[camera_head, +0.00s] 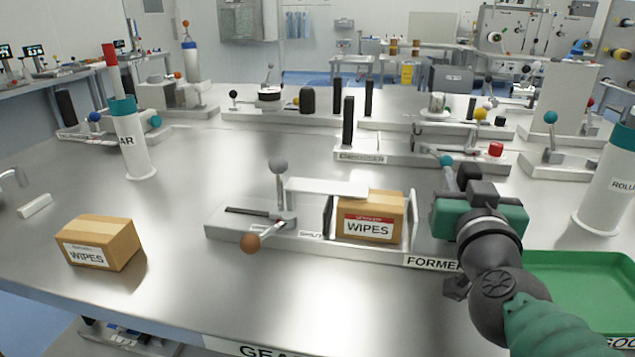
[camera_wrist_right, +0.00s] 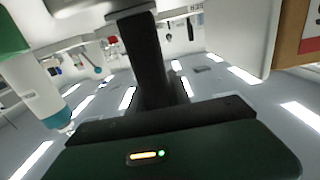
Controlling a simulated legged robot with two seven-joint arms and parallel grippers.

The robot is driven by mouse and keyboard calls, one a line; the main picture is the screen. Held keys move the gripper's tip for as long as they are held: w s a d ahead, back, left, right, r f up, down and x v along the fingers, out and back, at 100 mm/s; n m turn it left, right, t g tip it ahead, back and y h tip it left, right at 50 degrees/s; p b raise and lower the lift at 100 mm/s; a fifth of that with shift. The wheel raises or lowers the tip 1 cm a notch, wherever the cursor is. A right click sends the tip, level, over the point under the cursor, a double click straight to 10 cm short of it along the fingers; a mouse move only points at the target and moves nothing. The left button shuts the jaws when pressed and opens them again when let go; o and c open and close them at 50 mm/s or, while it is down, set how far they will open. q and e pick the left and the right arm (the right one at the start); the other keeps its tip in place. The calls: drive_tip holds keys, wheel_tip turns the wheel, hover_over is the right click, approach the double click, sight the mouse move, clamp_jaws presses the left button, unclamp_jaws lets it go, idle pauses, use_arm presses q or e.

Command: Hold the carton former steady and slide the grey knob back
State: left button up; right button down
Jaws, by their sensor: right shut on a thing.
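The carton former (camera_head: 345,248), labelled FORMER, is a low metal base on the table. A grey knob (camera_head: 279,166) stands on an upright post at its left part, beside a dark slot. An orange-brown knob (camera_head: 250,243) sticks out at the front. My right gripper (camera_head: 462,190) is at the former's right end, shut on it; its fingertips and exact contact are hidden. The right wrist view shows a dark finger and the former's wall (camera_wrist_right: 222,32). My left gripper is not in view.
A loose WIPES carton (camera_head: 100,243) lies left of the former. A green tray (camera_head: 590,292) is to the right, with a white cylinder (camera_head: 605,190) behind it. Other fixtures line the back. The table left of the former is mostly clear.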

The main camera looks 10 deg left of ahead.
drive_tip(key=shift+r, duration=0.2)
drive_tip(key=shift+f, duration=0.1)
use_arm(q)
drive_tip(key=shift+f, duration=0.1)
use_arm(e)
drive_tip(key=shift+f, duration=0.4)
